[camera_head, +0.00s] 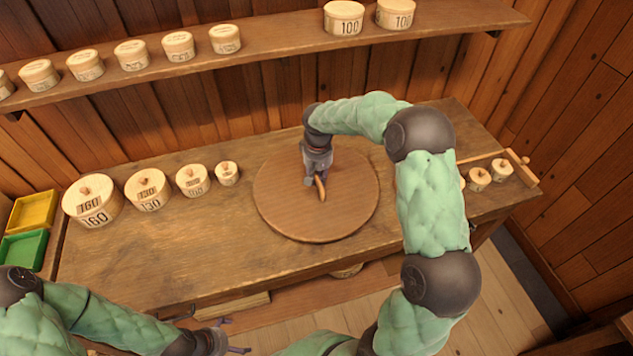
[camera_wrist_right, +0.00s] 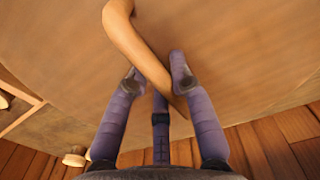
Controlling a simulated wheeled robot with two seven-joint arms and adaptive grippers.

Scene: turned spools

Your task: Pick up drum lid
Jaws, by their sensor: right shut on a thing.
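The drum lid (camera_head: 278,202) is a large round wooden disc with a curved wooden handle (camera_head: 321,190) near its middle. It lies flat over the middle of the workbench; I cannot tell whether it touches the surface. My right gripper (camera_head: 314,182) reaches down from above and is shut on the handle. In the right wrist view the gripper's fingers (camera_wrist_right: 157,74) are on both sides of the handle (camera_wrist_right: 130,38), with the lid (camera_wrist_right: 235,50) filling the background. My left gripper (camera_head: 240,337) is open and empty in front of the bench, low in the head view.
Numbered round boxes (camera_head: 93,205) with knobbed lids stand on the workbench (camera_head: 180,260) left of the lid. Two small ones (camera_head: 479,179) stand at the right end. A shelf (camera_head: 285,50) with more tubs runs behind. Yellow (camera_head: 33,211) and green (camera_head: 23,250) trays are at far left.

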